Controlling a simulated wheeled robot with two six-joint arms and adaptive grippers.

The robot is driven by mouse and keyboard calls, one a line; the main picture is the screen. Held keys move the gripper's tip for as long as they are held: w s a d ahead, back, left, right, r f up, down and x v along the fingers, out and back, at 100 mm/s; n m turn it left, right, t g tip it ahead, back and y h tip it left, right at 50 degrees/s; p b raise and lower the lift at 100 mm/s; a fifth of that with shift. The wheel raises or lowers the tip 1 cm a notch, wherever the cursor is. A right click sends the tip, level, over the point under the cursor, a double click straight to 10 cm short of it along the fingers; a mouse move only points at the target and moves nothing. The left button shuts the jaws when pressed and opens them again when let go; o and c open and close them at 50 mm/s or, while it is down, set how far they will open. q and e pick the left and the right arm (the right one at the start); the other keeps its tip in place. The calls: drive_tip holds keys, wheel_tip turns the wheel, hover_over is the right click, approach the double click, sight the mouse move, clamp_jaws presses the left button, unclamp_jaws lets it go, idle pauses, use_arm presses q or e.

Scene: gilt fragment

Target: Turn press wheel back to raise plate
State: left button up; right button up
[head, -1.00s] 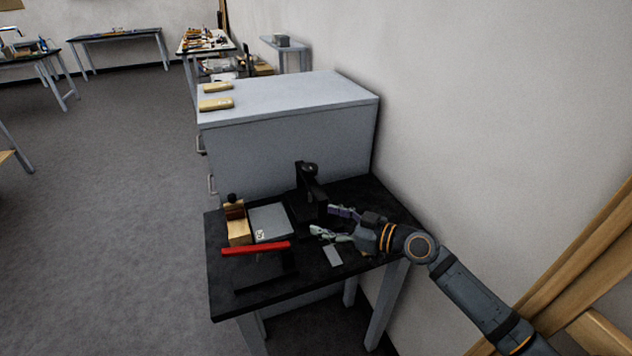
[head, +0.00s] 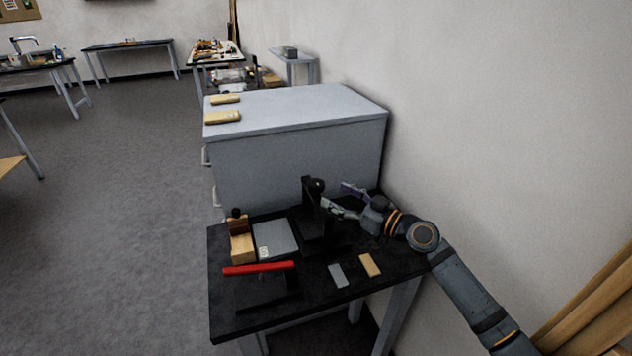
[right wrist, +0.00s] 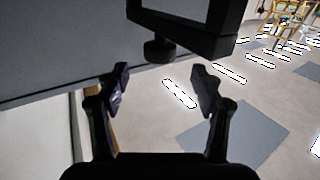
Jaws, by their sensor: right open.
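The black press (head: 309,215) stands upright at the back of the dark table, with a dark round wheel (head: 317,185) at its top. In the right wrist view the black press frame (right wrist: 205,45) crosses the top, and a dark round knob (right wrist: 160,49) sits ahead of the fingertips, apart from them. My right gripper (head: 344,198) is open and empty, just right of the press at about the wheel's height; its two fingers also show in the right wrist view (right wrist: 161,82). The press plate is too dark to make out. My left gripper is not in view.
The dark table (head: 235,318) also holds a red bar (head: 258,268), a grey slab (head: 275,238), a wooden block (head: 242,248), a small grey piece (head: 338,276) and a tan piece (head: 370,265). A grey cabinet (head: 295,155) stands behind, a wall to the right.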

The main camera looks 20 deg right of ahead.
sight(316, 182)
drive_tip(key=p+x, duration=0.2)
drive_tip(key=x, duration=0.5)
drive_tip(key=shift+w+a+r, duration=0.1)
drive_tip(key=shift+w, duration=0.05)
drive_tip(key=shift+w+a, duration=0.15)
drive_tip(key=shift+w, duration=0.1)
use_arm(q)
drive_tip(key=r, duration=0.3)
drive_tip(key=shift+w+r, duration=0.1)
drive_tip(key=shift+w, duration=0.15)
